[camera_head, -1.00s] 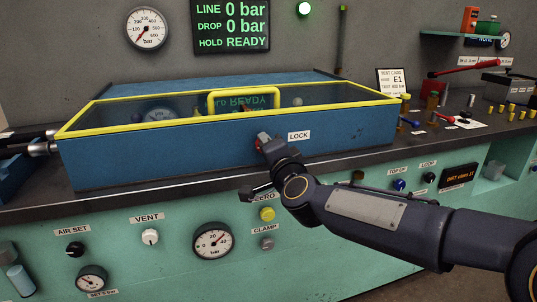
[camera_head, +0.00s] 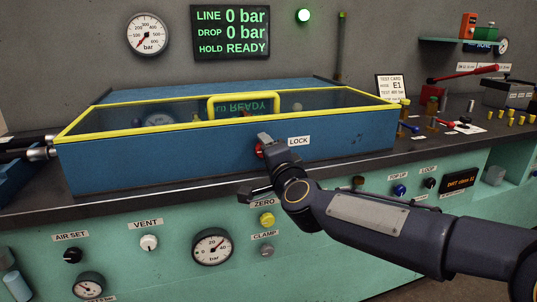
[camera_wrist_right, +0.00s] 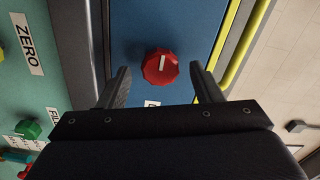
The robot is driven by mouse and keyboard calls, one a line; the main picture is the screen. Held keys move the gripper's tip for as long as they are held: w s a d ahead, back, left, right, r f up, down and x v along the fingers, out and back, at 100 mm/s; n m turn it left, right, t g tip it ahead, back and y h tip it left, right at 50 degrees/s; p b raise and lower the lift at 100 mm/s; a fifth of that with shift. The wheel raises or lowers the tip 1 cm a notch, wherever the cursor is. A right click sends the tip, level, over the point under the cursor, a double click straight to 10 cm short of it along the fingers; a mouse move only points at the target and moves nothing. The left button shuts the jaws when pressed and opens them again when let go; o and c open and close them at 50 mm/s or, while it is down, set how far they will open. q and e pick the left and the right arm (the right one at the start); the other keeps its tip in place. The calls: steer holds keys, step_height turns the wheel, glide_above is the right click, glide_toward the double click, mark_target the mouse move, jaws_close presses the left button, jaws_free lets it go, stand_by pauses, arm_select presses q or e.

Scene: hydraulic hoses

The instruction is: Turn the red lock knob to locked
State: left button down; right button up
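The red lock knob (camera_wrist_right: 160,66) sits on the blue front wall of the box, and its white mark runs upright in the right wrist view. In the head view a bit of the knob (camera_head: 259,151) shows beside my right gripper (camera_head: 262,144), left of the LOCK label (camera_head: 299,141). My right gripper (camera_wrist_right: 160,70) is open in the wrist view, one finger on each side of the knob with gaps to both. I cannot tell how deep the fingers reach along it. My left gripper is not in view.
The box (camera_head: 150,165) has a closed clear lid with a yellow frame and handle (camera_head: 244,96). Dials and knobs line the green panel (camera_head: 180,270) below. Levers and fittings stand at the right of the bench. The display (camera_head: 230,32) reads 0 bar and READY.

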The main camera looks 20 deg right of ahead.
steer(key=shift+s, duration=0.1)
steer(key=s+p, duration=0.1)
steer(key=s, duration=0.6)
steer(key=shift+s, duration=0.35)
steer(key=shift+d, duration=0.15)
steer(key=s+d+f+n+g+y, duration=0.2)
steer(key=s+f+n+g, duration=0.45)
steer(key=s+f, duration=0.55)
steer(key=s+d+f+n+g+y, duration=0.1)
steer(key=s+f+n+g, duration=0.55)
steer(key=s+f, duration=0.6)
step_height(320, 180, up, 31)
steer(key=s+p, duration=0.2)
steer(key=p, duration=2.6)
steer(key=shift+s+t, duration=0.2)
steer(key=shift+t, duration=0.1)
steer(key=shift+f, duration=0.1)
